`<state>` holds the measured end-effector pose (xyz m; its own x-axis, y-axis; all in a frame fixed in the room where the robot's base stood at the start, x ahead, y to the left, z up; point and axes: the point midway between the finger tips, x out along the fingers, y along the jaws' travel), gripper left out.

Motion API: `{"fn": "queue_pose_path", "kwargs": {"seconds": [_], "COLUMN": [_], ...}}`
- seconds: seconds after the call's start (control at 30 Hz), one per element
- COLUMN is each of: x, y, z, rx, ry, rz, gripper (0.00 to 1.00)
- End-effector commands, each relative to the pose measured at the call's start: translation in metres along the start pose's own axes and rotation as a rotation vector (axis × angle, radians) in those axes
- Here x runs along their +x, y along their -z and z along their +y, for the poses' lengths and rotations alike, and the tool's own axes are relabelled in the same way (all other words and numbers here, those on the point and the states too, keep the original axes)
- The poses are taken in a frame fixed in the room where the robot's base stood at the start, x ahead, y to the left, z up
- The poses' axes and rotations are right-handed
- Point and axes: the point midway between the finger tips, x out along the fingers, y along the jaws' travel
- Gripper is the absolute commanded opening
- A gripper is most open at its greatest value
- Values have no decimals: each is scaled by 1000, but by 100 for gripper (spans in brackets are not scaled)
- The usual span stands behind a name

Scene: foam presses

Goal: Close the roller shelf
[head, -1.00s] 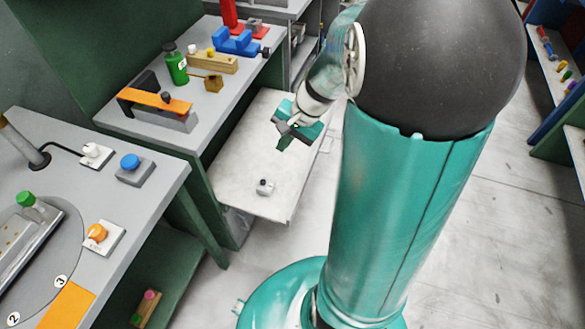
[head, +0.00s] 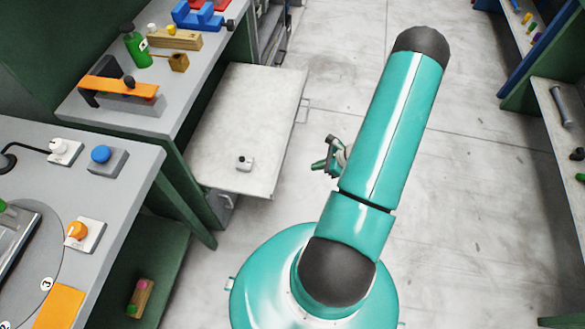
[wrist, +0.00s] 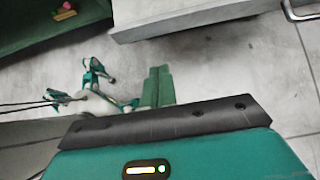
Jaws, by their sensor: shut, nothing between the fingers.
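The roller shelf (head: 262,100) is a pale grey slab pulled out from under the grey workbench, with a small white and dark object (head: 244,163) near its front edge. A thin bar handle (head: 303,111) sits on its right edge. In the wrist view the shelf's edge (wrist: 190,18) crosses the top, and the handle (wrist: 294,14) is at top right. My gripper (head: 319,166) is shut and empty. It is in the air to the right of the shelf, apart from it and nearer to me than the handle. Its green fingers (wrist: 158,86) also show in the wrist view.
The workbench (head: 195,95) on the left holds a green bottle (head: 137,48), an orange-topped clamp (head: 120,89) and a blue vise (head: 197,14). A nearer bench (head: 130,185) carries buttons and a turntable. The floor right of the shelf is open, with shelving at far right.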

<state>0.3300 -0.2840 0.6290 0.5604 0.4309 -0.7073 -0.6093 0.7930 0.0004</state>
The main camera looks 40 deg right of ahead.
Motion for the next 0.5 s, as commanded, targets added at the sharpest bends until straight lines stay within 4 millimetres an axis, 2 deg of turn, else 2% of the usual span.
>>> {"fn": "queue_pose_path", "kwargs": {"seconds": [0.17,0.5], "x": [18,84], "y": [0,0], "z": [0,0], "rx": [3,1], "ry": [-2,-3], "rz": [-1,-1], "gripper": [0,0]}}
